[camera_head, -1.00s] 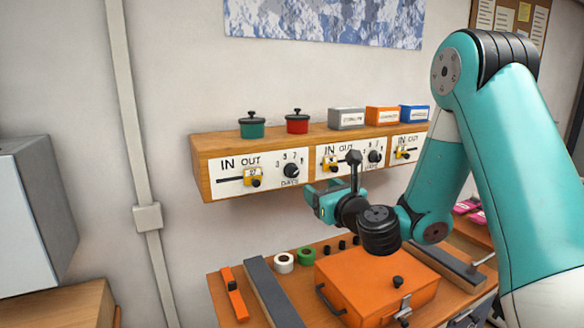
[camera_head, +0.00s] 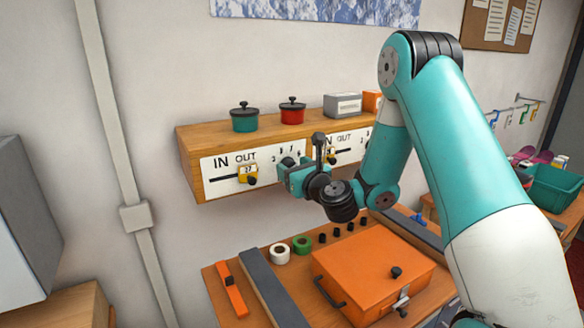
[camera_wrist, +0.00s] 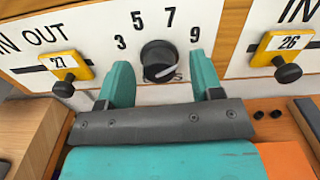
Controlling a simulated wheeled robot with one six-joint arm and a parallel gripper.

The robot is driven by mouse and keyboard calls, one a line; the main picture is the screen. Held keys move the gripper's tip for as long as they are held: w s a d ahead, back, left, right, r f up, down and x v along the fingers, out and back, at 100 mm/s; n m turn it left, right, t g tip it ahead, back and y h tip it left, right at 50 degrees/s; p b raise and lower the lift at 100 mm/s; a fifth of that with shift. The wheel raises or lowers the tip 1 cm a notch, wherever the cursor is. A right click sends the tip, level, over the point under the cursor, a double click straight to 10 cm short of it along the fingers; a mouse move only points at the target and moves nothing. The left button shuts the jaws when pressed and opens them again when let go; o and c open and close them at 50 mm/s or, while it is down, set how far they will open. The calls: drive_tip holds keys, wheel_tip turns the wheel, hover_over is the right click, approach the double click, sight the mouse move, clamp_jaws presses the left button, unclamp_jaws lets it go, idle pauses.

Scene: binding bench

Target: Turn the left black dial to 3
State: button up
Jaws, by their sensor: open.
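The left black dial (camera_wrist: 158,56) is on a white panel in the wrist view, with the numbers 3, 5, 7 and 9 arced above it. A white mark shows on the dial's lower right; I cannot tell which number it indicates. My gripper (camera_wrist: 161,82) is open, with one teal finger to each side of the dial and nothing held. I cannot tell whether the fingers touch it. In the head view the dial (camera_head: 287,162) is partly hidden by my gripper (camera_head: 288,176) in front of the panel.
A yellow slider tag reading 27 (camera_wrist: 64,64) is left of the dial, and one reading 26 (camera_wrist: 284,47) is right. Green (camera_head: 245,122) and red (camera_head: 292,115) pots stand on the shelf above. An orange box (camera_head: 365,265) sits on the bench below.

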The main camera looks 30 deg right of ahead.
drive_tip(key=c, duration=0.9)
drive_tip(key=shift+c, duration=0.2)
